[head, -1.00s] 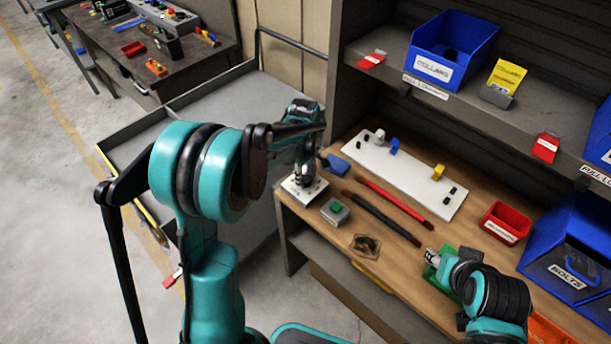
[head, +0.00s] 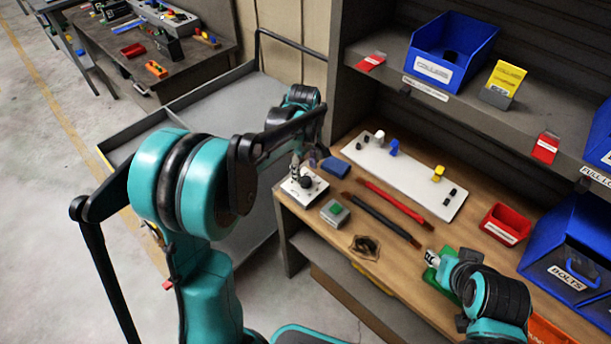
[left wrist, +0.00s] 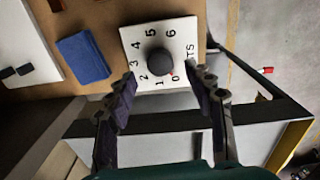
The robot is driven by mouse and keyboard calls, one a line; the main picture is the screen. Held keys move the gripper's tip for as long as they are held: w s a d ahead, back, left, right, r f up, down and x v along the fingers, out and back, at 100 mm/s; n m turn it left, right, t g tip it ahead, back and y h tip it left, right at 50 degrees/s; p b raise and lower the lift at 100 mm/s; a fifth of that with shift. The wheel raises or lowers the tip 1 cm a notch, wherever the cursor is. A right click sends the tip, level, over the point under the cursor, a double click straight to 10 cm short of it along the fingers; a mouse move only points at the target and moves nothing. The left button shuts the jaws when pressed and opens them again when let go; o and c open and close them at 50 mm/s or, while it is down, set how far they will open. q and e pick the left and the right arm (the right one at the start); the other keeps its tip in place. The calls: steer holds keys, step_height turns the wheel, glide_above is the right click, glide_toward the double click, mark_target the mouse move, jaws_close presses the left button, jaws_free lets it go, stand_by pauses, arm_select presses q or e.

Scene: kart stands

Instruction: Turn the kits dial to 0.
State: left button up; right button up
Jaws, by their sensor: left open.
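The kits dial is a white plate (head: 318,190) with a black round knob (head: 306,182), at the bench's left front corner in the head view. In the left wrist view the plate (left wrist: 187,24) carries the digits 0 to 6 around the knob (left wrist: 160,62). In the head view my left gripper (head: 296,163) is just behind the knob. My right gripper (head: 431,257) is at a green item; its fingers are unclear.
A blue block (head: 335,166) lies close behind the dial. A grey box with a green button (head: 335,212) stands in front of it. Red (head: 390,200) and black (head: 386,221) rods and a white board (head: 410,185) lie to the right. A shelf with blue bins overhangs the back.

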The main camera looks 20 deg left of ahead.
mark_target(305, 180)
arm_select(q)
step_height(305, 180, up, 8)
steer(key=shift+s+f, duration=0.15)
stand_by(0.5)
steer(key=s+d+f+m+t, duration=0.1)
steer(key=s+m+t, duration=0.2)
steer(key=s+m, duration=0.4)
steer(key=s+d+f+m+t+b, duration=0.1)
steer(key=s+m+t, duration=0.2)
steer(key=s+m, duration=0.4)
steer(key=shift+s+d+t, duration=0.35)
steer(key=shift+s+t, duration=0.05)
steer(key=shift+s, duration=2.2)
